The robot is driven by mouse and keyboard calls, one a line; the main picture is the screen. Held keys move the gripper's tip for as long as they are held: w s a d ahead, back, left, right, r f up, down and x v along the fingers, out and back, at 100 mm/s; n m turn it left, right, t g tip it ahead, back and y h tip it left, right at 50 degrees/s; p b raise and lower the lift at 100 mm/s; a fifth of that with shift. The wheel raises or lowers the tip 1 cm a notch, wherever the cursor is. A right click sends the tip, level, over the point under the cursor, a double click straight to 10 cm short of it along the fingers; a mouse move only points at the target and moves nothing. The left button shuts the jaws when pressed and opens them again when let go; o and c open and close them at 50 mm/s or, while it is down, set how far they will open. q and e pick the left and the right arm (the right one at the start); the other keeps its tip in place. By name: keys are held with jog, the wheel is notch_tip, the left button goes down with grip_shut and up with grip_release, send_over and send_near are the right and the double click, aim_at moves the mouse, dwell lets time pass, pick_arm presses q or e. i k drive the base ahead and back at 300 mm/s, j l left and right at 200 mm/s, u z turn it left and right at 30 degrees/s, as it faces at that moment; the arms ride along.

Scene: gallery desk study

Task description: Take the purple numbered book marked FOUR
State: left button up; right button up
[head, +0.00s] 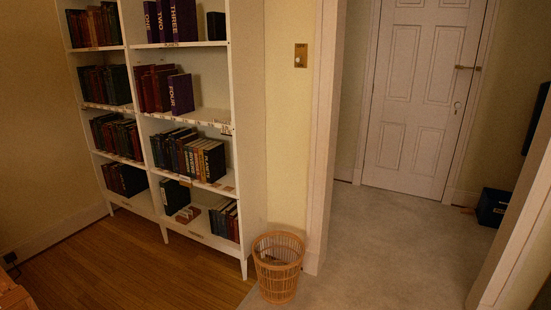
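The purple book marked FOUR (181,94) stands on the second shelf from the top in the right bay of the white bookcase (246,150). It is at the right end of a row of dark red books (154,90) and leans slightly. The shelf to its right is bare. Purple books marked ONE, TWO and THREE (172,20) stand on the top shelf above it. Neither of my grippers is in the head view.
A wicker basket (278,268) stands on the floor at the bookcase's right front corner. A doorway to its right leads to a carpeted area with a closed white door (420,95) and a dark bin (493,207). Wooden floor (120,262) lies clear before the bookcase.

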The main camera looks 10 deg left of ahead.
aim_at(180, 86)
jog(key=i+j+u, duration=0.25)
jog(key=i+u, duration=0.2)
jog(key=i, duration=0.5)
jog(key=i+l+u, duration=0.1)
jog(key=i+u, duration=0.3)
jog(key=i, duration=0.5)
